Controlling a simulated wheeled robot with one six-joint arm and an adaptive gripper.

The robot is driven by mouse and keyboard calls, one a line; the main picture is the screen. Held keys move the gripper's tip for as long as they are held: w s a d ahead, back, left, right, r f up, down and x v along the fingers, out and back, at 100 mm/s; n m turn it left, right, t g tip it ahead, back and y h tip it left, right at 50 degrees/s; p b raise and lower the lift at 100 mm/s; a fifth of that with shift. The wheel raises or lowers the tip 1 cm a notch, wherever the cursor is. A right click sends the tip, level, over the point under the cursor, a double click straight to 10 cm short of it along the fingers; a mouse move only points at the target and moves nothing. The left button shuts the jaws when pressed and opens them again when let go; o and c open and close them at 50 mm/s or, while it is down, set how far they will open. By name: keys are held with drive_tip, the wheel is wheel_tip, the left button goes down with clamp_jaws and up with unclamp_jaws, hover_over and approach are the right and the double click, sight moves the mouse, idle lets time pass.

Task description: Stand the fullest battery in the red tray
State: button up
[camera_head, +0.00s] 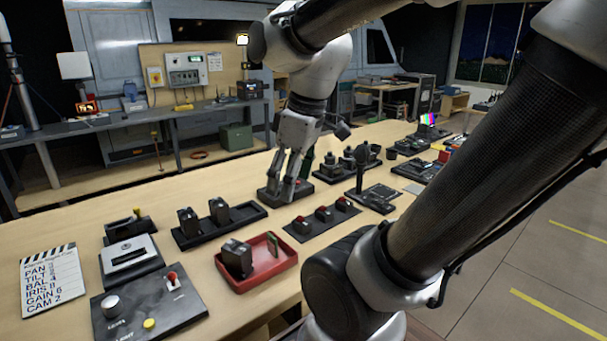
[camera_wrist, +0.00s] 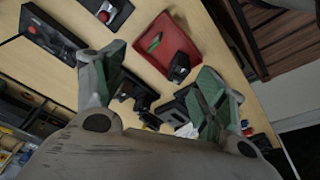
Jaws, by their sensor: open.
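The red tray (camera_head: 262,283) lies on the table in front of my arm and shows at the top of the wrist view (camera_wrist: 190,40). A dark, blocky battery (camera_head: 237,259) stands in its left part, with a small green piece (camera_head: 274,245) at its right side. Two similar dark batteries (camera_head: 188,222) (camera_head: 219,211) stand in a black tray (camera_head: 222,233) behind it. No charge level is readable on any battery. My gripper (camera_head: 283,184) is open, pointing down by a dark base (camera_head: 270,197); contact is unclear. In the wrist view its fingers (camera_wrist: 152,95) are spread, with nothing seen held.
A panel with a red switch and knob (camera_head: 150,305), a slotted grey box (camera_head: 130,262) and a clapperboard (camera_head: 52,283) are at left. A black strip with red-topped parts (camera_head: 322,215) lies right of the red tray. The table's left rear is mostly clear.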

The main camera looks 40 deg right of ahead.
drive_tip(key=m, duration=0.2)
drive_tip(key=s+d+m+t, duration=0.1)
drive_tip(key=m, duration=0.1)
drive_tip(key=s+d+r+m+h, duration=0.1)
drive_tip(key=m, duration=0.1)
drive_tip(key=shift+s+t, duration=0.15)
drive_tip(key=shift+t, duration=0.25)
idle(0.8)
